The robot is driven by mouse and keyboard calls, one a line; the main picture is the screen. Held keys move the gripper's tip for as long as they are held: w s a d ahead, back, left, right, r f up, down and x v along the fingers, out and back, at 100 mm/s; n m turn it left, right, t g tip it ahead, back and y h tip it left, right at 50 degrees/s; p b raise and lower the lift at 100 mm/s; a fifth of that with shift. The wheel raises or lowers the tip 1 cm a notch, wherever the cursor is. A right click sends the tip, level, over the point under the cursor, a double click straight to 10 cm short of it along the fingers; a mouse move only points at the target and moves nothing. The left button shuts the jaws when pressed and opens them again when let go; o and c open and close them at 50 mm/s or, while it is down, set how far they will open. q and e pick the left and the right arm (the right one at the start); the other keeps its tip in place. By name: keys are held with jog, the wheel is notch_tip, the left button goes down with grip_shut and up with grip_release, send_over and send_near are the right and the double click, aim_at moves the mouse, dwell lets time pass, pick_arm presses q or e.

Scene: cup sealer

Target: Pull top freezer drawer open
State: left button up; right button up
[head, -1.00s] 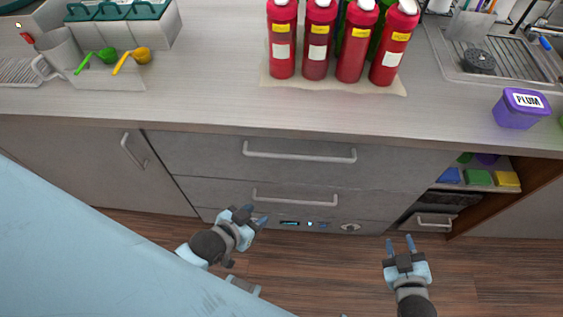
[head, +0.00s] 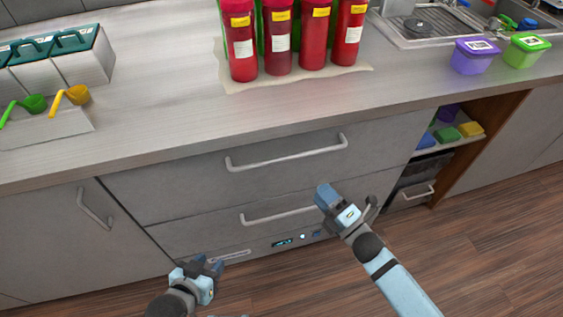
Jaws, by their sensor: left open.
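The top grey drawer (head: 190,177) is shut flush under the countertop, with a long bar handle (head: 287,156). A second drawer (head: 190,232) below it is also shut, its handle (head: 270,218) partly behind my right gripper. My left gripper (head: 208,263) is open and empty, low at the front of the cabinet, below and left of both handles. My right gripper (head: 338,195) is raised in front of the drawers, below the right end of the top handle and apart from it. Its jaw opening is not clear.
A panel with a small display (head: 283,242) is below the drawers. Red bottles (head: 277,40) stand on a mat on the countertop (head: 160,110). A purple tub (head: 474,57) and a green tub (head: 526,50) are at right. An open shelf (head: 470,142) is right of the drawers. The floor in front is clear.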

aim_at(291, 156)
jog(key=x, duration=1.3)
jog(key=shift+w+r, duration=0.15)
jog(key=shift+w, duration=0.1)
jog(key=shift+c, duration=0.4)
grip_shut()
